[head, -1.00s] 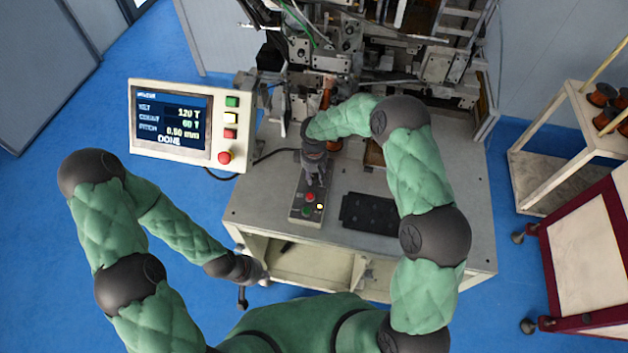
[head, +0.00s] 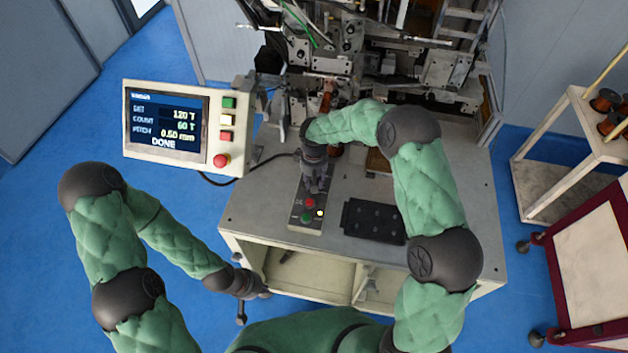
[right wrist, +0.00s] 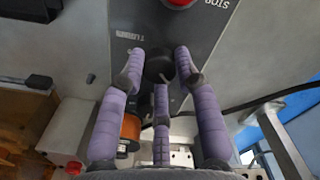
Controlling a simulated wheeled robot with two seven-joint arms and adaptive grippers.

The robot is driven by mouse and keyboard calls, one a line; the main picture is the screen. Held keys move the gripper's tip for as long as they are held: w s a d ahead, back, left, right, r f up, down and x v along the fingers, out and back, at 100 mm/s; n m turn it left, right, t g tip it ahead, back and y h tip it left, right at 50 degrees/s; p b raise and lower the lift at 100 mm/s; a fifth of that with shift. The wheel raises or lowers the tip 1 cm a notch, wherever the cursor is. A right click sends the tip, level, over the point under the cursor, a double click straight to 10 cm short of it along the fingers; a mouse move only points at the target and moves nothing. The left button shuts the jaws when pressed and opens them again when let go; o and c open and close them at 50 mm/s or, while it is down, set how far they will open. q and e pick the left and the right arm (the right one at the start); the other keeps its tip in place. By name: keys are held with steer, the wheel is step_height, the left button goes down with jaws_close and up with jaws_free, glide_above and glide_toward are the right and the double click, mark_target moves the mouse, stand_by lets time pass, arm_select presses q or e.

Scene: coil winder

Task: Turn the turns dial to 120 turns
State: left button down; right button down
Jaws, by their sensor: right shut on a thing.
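The turns dial (right wrist: 158,66) is a black knob on the grey control panel (right wrist: 206,28), with a "TURNS" label beside it. My right gripper (right wrist: 158,72) has its purple fingers closed around the dial. In the head view my right gripper (head: 316,182) covers the dial from above. The display (head: 165,122) reads SET 120 T, COUNT 60 T, PITCH 0.50 mm and DONE. My left gripper (head: 262,288) hangs low in front of the table, away from the panel, and its fingers are too small to tell.
A red button and a green button (head: 307,217) sit on the panel near my right gripper. A black tray (head: 374,221) lies right of the panel. The winding machine (head: 350,60) stands behind. A shelf with copper spools (head: 606,100) stands at the right.

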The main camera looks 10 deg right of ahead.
steer(key=c, duration=0.9)
jaws_free()
steer(key=shift+f, duration=0.1)
steer(key=shift+r, duration=0.5)
step_height(320, 180, up, 11)
steer(key=shift+r, duration=0.1)
